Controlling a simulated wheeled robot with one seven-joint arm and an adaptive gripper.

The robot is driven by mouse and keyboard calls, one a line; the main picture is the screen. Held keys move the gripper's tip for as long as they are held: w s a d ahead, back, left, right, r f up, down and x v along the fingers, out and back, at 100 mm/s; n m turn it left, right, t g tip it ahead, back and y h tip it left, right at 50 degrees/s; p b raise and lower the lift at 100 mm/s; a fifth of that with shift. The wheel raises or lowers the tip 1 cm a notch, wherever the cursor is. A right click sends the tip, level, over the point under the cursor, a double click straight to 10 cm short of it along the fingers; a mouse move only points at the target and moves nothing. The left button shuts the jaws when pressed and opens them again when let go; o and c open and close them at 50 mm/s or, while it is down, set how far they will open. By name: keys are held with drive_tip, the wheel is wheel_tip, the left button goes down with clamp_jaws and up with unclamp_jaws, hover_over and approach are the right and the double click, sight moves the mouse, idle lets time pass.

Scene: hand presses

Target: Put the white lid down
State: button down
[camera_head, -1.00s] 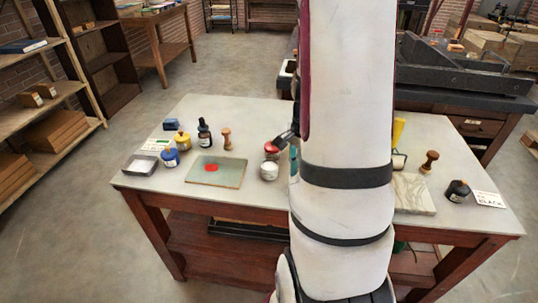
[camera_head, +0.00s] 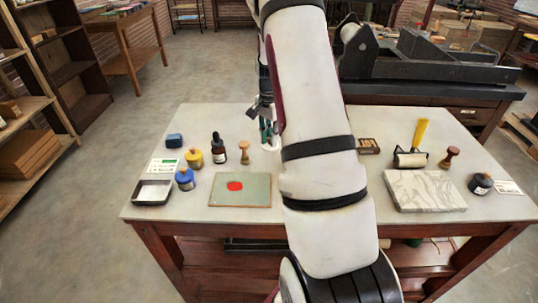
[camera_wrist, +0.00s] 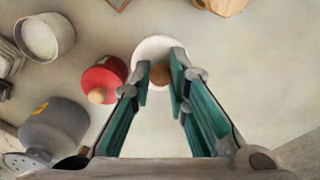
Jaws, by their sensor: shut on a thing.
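My gripper (camera_wrist: 162,72) is shut on the white lid (camera_wrist: 152,45) by its round brown knob, between the teal fingers in the wrist view. The lid's disc shows beyond the fingertips. In the head view my gripper (camera_head: 267,130) points down over the table, left of my arm, with a bit of the white lid (camera_head: 271,146) under it. I cannot tell whether the lid touches the table. In the wrist view an open white jar (camera_wrist: 45,38) stands at the upper left, and a red-lidded jar (camera_wrist: 103,80) is close left of the fingers.
A grey jar (camera_wrist: 52,132) stands at lower left in the wrist view. Bare tabletop lies right of the lid.

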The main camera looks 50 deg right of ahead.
sight(270, 161)
drive_tip(key=shift+f, duration=3.45)
drive_tip(key=shift+f, duration=0.1)
drive_tip(key=c, duration=1.5)
unclamp_jaws()
drive_tip(key=shift+c, duration=0.2)
